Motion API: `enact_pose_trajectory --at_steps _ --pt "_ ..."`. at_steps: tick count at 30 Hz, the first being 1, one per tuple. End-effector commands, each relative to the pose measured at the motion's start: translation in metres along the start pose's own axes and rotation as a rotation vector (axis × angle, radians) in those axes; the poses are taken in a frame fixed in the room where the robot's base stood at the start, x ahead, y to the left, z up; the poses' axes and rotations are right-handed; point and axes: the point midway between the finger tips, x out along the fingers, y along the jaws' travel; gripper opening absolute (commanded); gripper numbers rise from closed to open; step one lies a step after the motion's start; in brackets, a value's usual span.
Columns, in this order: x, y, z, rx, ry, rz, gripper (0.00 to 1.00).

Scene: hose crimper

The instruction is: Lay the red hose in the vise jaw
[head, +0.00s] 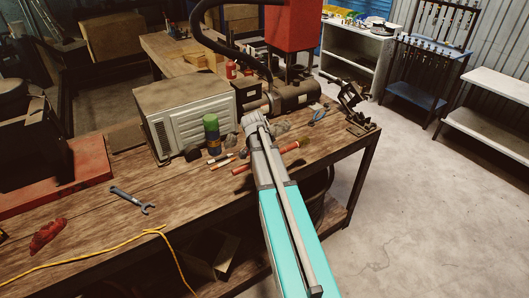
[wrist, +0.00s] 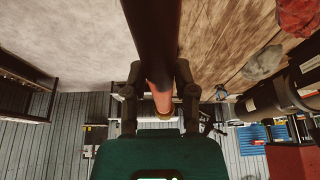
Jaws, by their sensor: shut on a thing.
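The red hose (head: 291,146) crosses behind my arm over the wooden bench in the head view, with its ends showing on both sides. My gripper (wrist: 160,100) is shut on it in the wrist view. There the hose (wrist: 162,98) runs between the two fingers, dark in its near part and red toward its far end. In the head view my arm hides the fingers and the middle of the hose. A dark metal device that looks like the vise (head: 352,104) stands at the bench's right end, apart from the hose. Its jaw is too small to make out.
A pale ribbed metal box (head: 190,112) and a green-topped can (head: 211,134) stand left of my arm. A grey cylindrical machine (head: 296,94) is at the back. A wrench (head: 133,200) and a yellow cable (head: 95,257) lie at the front left. Open floor lies right of the bench.

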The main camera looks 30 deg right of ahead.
Motion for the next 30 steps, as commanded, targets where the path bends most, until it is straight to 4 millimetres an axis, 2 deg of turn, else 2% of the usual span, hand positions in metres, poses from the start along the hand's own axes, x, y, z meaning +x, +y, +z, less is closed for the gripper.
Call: enact_pose_trajectory --at_steps 23,30 --pt "0.000 0.004 -0.003 0.000 0.001 0.000 0.00" --pt "0.015 0.004 0.004 0.000 0.001 0.000 0.00"
